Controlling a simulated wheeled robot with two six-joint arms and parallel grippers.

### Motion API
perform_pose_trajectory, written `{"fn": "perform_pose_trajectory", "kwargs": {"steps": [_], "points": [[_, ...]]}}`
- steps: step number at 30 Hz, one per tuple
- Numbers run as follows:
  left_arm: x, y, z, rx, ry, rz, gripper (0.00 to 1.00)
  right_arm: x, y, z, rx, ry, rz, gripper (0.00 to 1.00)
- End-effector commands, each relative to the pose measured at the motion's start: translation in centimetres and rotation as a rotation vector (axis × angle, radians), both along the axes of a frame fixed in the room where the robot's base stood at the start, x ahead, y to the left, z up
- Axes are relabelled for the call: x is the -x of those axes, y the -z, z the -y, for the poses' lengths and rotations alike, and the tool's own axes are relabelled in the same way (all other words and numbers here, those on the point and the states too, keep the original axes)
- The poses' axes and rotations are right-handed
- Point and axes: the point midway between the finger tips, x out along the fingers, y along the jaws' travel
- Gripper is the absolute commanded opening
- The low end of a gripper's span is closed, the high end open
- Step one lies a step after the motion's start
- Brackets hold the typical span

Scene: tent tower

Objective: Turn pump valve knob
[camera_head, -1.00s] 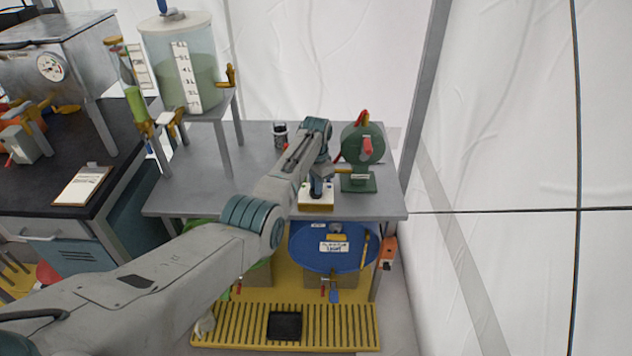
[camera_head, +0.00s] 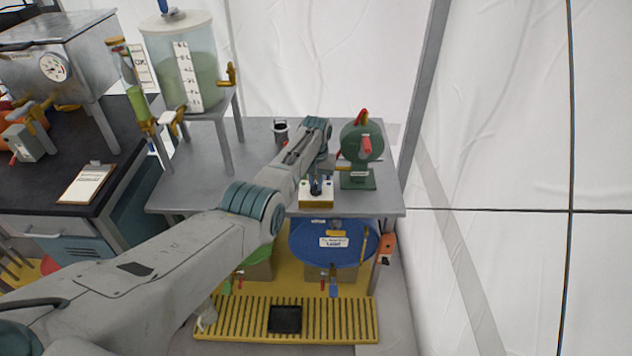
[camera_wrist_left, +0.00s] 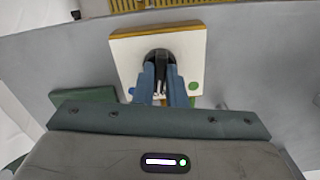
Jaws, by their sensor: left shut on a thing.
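The pump valve knob (camera_wrist_left: 160,57) is a dark round knob on a white plate with a yellow edge (camera_wrist_left: 190,42). The white plate also shows in the head view (camera_head: 307,199), on the grey table near its front edge. My left gripper (camera_wrist_left: 163,72) reaches down to the plate, its blue fingers shut on the knob. The fingers hide part of the knob. A green dot and a blue dot show on the plate beside the fingers. My right gripper is in neither view.
A green pump with a red handle (camera_head: 362,150) stands right of the plate. A small dark cup (camera_head: 281,131) is behind my arm. A tank of green liquid (camera_head: 190,75) stands at left. A blue drum (camera_head: 355,252) is below the table.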

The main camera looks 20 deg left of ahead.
Motion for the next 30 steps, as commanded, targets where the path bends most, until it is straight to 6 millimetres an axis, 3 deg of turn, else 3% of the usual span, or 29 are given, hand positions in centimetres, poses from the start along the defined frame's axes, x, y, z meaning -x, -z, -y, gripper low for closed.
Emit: {"fn": "perform_pose_trajectory", "kwargs": {"steps": [16,17,20,30], "points": [[-0.14,-0.20,-0.03,0.000,-0.025,0.004,0.00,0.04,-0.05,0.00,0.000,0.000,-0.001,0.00],[-0.14,-0.20,-0.03,0.000,-0.025,0.004,0.15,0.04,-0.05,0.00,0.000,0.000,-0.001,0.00],[-0.13,-0.19,-0.03,0.000,-0.025,0.004,0.33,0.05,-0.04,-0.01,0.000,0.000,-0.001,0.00],[-0.08,-0.41,-0.01,0.000,-0.024,0.003,0.33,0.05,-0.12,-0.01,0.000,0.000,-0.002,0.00]]}}
